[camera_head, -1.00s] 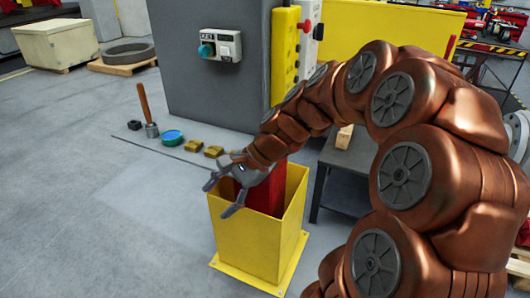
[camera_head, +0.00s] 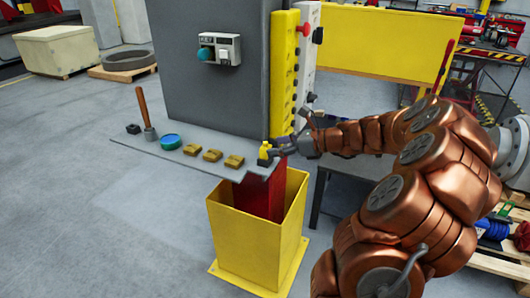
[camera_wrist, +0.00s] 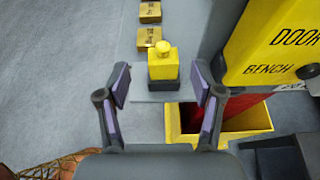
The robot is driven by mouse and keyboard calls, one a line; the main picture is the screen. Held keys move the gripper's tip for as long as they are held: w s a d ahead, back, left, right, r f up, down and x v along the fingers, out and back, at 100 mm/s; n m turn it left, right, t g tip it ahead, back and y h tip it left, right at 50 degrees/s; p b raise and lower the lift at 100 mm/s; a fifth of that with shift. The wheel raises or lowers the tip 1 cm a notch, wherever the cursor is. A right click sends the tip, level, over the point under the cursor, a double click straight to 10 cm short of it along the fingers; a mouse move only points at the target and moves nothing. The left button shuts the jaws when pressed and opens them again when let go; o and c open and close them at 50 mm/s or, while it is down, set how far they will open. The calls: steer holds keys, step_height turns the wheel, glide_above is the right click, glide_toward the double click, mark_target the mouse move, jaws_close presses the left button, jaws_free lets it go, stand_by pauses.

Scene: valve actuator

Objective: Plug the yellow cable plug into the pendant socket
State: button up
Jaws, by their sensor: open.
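A yellow plug (camera_wrist: 163,62) with a rounded top and dark base stands upright at the end of the grey ledge. It also shows in the head view (camera_head: 264,150), partly covered by my gripper's finger. My gripper (camera_wrist: 163,88) is open, its fingers spread left and right of the plug's line in the wrist view, with no contact visible. In the head view my gripper (camera_head: 291,130) is just right of the plug. A tall yellow panel with buttons (camera_head: 284,70) stands behind; its "DOOR" and "BENCH" lettering shows in the wrist view (camera_wrist: 280,50). I cannot make out a socket.
A yellow bin (camera_head: 245,240) with a red piece inside stands below. A grey cabinet (camera_head: 200,90) rises behind.

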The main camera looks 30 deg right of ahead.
mark_target(268, 146)
steer(key=p+x, duration=0.1)
steer(key=x, duration=0.4)
steer(key=shift+d, duration=0.2)
steer(key=c, duration=1.3)
steer(key=shift+o, duration=0.2)
steer(key=shift+r, duration=0.1)
